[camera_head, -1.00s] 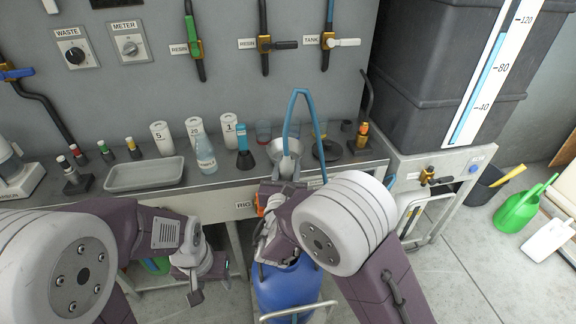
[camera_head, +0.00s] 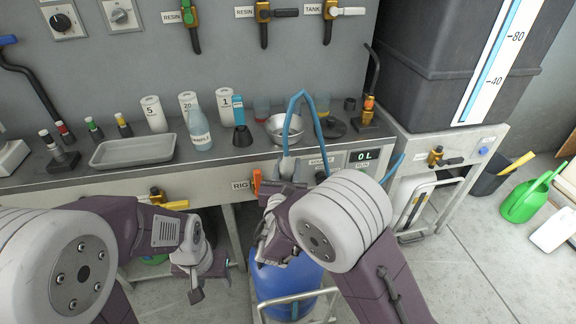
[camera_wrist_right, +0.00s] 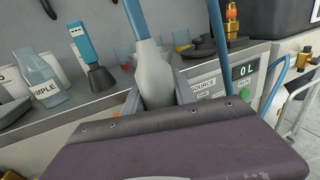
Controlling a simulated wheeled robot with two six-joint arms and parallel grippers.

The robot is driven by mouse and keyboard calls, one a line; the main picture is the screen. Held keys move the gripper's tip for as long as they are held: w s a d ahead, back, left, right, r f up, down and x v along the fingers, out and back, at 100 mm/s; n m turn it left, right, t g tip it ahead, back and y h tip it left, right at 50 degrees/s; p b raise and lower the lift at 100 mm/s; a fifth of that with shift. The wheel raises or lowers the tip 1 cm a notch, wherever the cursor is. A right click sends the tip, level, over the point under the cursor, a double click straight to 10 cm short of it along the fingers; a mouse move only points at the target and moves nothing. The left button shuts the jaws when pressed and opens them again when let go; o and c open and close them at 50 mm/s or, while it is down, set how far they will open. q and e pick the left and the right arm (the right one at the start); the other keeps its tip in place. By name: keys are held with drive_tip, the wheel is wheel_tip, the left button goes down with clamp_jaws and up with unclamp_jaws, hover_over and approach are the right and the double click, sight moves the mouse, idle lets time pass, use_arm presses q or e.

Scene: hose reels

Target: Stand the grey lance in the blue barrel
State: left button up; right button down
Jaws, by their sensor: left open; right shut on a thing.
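The grey lance (camera_head: 287,166) is upright in my right gripper (camera_head: 284,184), with a blue hose looping up from its top. The lance's tapered pale grey body also shows in the right wrist view (camera_wrist_right: 157,78), above the dark plate of the gripper. Its lower end is hidden. The blue barrel (camera_head: 280,288) stands on the floor in front of the bench, below my right gripper. My right arm covers its top and opening, so I cannot see how the lance lines up with it. My left gripper (camera_head: 203,281) is open and empty, left of the barrel.
The bench (camera_head: 215,172) behind holds a grey tray (camera_head: 133,150), bottles, a steel bowl (camera_head: 284,129) and valves. A metal trolley frame (camera_head: 297,300) surrounds the barrel. A green watering can (camera_head: 524,203) stands far right. The floor right of the barrel is clear.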

wheel_tip(320, 180, down, 20)
drive_tip(key=b, duration=1.6)
drive_tip(key=shift+r+b, duration=0.2)
drive_tip(key=shift+b, duration=0.2)
drive_tip(key=c, duration=0.9)
unclamp_jaws()
drive_tip(key=s+p, duration=0.1)
drive_tip(key=s, duration=0.2)
drive_tip(key=s+p, duration=0.1)
drive_tip(key=s, duration=0.2)
drive_tip(key=s+a+p, duration=0.1)
drive_tip(key=s, duration=0.2)
drive_tip(key=shift+p, duration=0.3)
